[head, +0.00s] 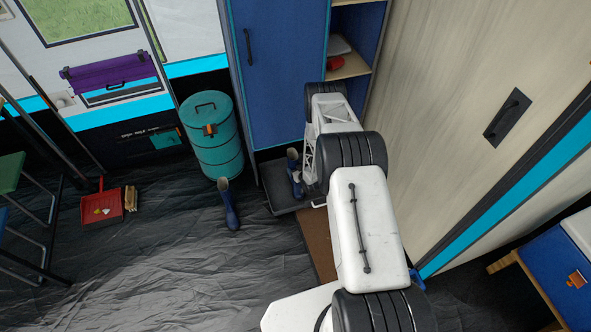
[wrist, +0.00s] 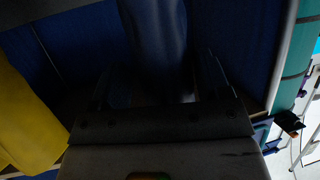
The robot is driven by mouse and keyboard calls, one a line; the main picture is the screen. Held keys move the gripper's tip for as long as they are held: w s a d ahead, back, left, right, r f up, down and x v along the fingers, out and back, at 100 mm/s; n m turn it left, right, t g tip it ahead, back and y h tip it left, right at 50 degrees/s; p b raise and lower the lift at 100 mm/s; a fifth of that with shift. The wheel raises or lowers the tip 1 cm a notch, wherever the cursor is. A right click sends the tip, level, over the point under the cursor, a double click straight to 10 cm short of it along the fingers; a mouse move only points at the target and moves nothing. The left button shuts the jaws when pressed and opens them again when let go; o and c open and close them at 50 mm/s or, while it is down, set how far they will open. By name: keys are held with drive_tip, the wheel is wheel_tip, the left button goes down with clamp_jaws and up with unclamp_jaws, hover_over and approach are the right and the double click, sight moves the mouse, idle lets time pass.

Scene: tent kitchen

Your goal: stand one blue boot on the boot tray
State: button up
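One blue boot (head: 229,205) stands upright on the floor, left of the dark boot tray (head: 276,186). A second blue boot (head: 296,178) is upright at the tray, beside the end of my arm. Whether its sole touches the tray is not clear. In the wrist view a dark blue boot shaft (wrist: 155,40) rises between the two fingers of my gripper (wrist: 160,88). The picture is dark, and I cannot tell whether the fingers press on the boot. In the head view my gripper is mostly hidden behind my arm.
A blue cabinet (head: 280,75) stands behind the tray and a teal drum (head: 213,135) to its left. A brown mat (head: 318,243) lies in front. A red dustpan (head: 102,205) is at far left. Something yellow (wrist: 25,120) is close in the wrist view. Floor at front left is clear.

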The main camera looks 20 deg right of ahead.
drive_tip(key=shift+o, duration=1.1)
drive_tip(key=shift+r, duration=0.15)
drive_tip(key=v, duration=1.2)
